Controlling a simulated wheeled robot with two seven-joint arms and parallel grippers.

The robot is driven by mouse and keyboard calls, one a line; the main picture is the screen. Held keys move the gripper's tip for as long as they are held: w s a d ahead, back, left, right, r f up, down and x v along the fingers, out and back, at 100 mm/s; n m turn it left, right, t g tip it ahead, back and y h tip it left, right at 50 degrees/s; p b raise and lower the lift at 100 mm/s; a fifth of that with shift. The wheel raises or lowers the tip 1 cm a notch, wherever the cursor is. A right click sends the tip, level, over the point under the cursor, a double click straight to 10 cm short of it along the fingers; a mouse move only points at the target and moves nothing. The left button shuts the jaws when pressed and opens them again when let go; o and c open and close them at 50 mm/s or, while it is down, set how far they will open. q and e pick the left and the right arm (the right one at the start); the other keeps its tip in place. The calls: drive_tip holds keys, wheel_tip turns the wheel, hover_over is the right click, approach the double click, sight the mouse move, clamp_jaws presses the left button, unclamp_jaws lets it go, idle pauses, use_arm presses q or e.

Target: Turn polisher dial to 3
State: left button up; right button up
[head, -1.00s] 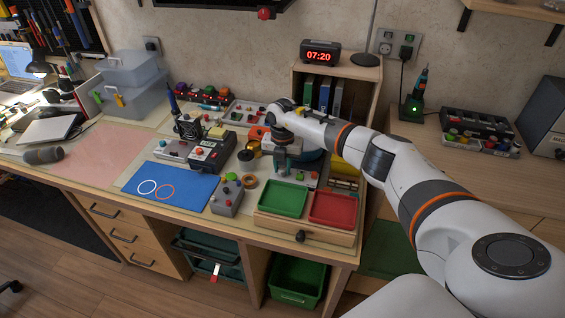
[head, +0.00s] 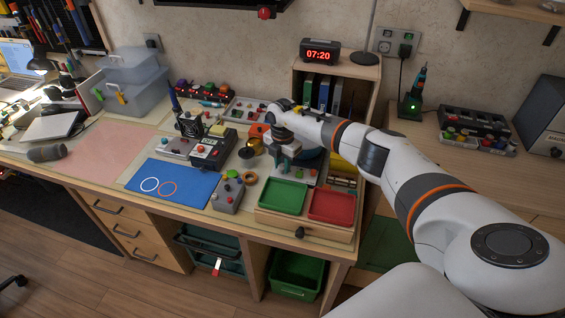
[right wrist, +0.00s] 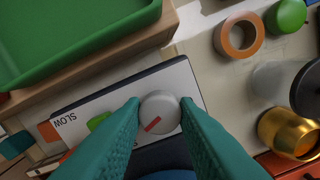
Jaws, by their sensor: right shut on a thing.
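The polisher's dial (right wrist: 159,108) is a round grey knob with a red mark, which points down and to the left in the right wrist view. It sits on a pale panel (right wrist: 79,119) that carries the word SLOW, an orange square and a green button (right wrist: 99,121). My right gripper (right wrist: 159,112) is shut on the dial, with one teal fingertip on each side. In the head view the right gripper (head: 284,161) points down at the polisher, and the arm hides much of it. No scale numbers can be read. My left gripper is not in view.
A green tray (head: 283,197) and a red tray (head: 331,206) stand in front of the polisher. A brass cup (right wrist: 291,132) and an orange-brown ring (right wrist: 239,35) lie close by. A grey button box (head: 228,194) and a blue mat (head: 172,184) are to the left.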

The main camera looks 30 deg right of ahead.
sight(283, 166)
drive_tip(key=shift+r, duration=0.1)
drive_tip(key=o, duration=1)
wheel_tip(283, 166, up, 12)
drive_tip(key=b, duration=0.1)
drive_tip(key=shift+b, duration=0.4)
